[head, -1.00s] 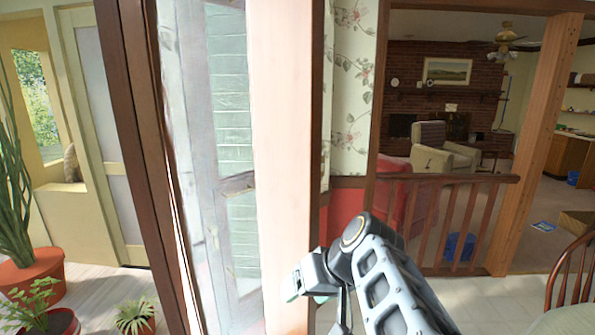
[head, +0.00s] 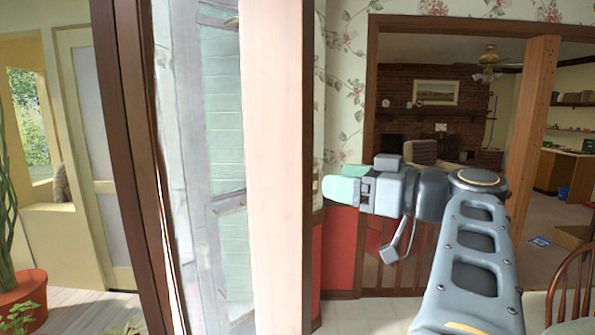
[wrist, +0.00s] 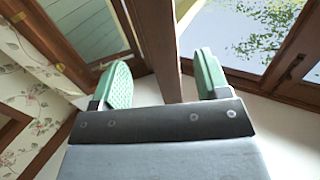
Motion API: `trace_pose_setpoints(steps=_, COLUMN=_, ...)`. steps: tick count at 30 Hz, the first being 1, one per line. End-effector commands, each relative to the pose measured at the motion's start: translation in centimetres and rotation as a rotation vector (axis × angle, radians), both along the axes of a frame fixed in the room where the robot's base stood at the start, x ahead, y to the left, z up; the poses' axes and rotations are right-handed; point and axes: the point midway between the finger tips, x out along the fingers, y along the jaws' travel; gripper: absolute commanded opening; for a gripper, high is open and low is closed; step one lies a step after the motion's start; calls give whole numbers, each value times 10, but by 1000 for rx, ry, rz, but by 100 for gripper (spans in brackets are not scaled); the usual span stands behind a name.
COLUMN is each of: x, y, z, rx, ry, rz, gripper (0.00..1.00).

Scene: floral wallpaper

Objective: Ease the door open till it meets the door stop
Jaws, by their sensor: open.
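The door appears in the head view as a tall glazed panel (head: 222,165) with a broad pale wooden edge (head: 276,170), seen at a steep angle. It looks ajar. My gripper (head: 338,188) is to the right of that edge in the picture, its green fingers pointing left. In the wrist view my gripper (wrist: 162,74) is open, with its two green fingers apart. A brown wooden upright (wrist: 155,40) shows between them; I cannot tell whether it lies between the fingers or beyond them. No handle or door stop can be made out.
A dark brown frame (head: 130,150) stands left of the panel, with a potted plant (head: 22,290) beyond it. To the right are floral wallpaper (head: 345,100), a low railing (head: 375,260), a wooden post (head: 528,125) and a chair (head: 572,285).

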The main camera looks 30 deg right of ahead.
Motion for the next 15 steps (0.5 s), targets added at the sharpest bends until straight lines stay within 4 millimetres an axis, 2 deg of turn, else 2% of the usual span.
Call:
trace_pose_setpoints(steps=9, x=50, y=31, z=2, rx=2, ry=4, rz=6, gripper=69)
trace_pose_setpoints(steps=15, x=72, y=43, z=1, rx=3, ry=5, rz=4, gripper=69)
